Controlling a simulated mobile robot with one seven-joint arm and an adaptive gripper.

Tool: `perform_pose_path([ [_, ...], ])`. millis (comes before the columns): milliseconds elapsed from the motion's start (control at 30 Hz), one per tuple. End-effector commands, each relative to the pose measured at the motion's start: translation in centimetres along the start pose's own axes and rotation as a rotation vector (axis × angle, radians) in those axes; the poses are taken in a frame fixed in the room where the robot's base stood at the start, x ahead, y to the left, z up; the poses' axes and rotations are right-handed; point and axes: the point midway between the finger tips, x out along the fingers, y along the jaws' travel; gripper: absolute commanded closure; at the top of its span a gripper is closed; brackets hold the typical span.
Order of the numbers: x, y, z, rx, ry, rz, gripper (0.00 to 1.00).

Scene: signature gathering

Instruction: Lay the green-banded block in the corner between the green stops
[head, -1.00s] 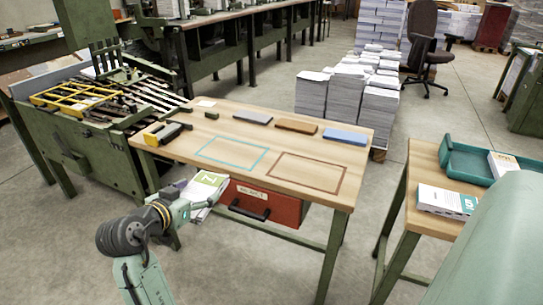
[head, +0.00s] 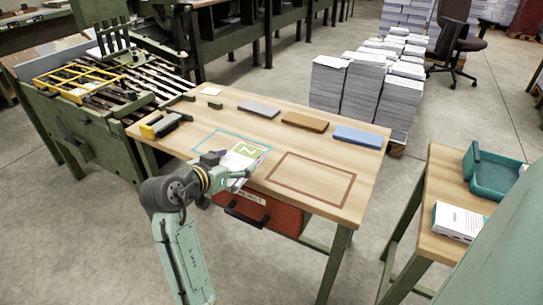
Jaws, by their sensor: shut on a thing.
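My gripper (head: 222,168) is shut on the green-banded block (head: 243,156), a white block of paper with a yellow-green patch bearing a pale letter. It holds the block over the front edge of the wooden table, near the teal outline (head: 224,135). The fingertips are partly hidden by the block and the wrist. Two dark green stops are at the table's back left: a small one (head: 215,105) and a longer one (head: 179,100) along the edge. The tabletop corner between them looks empty apart from a white paper (head: 210,91) behind.
A yellow-black tool (head: 163,125) lies at the table's left edge. Grey (head: 259,109), brown (head: 305,122) and blue (head: 357,136) bars lie along the back. A brown outline (head: 311,178) is clear. A side table holds a teal tray (head: 495,175) and a white block (head: 458,222).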

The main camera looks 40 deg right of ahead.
Motion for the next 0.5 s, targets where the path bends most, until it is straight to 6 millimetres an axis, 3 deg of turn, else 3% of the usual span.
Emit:
perform_pose_path([
  [300, 7.7, 2.9, -2.8, 0.001, 0.0, 0.004, 0.66],
  [500, 10.6, 3.8, -3.5, 0.0, 0.001, 0.002, 0.66],
])
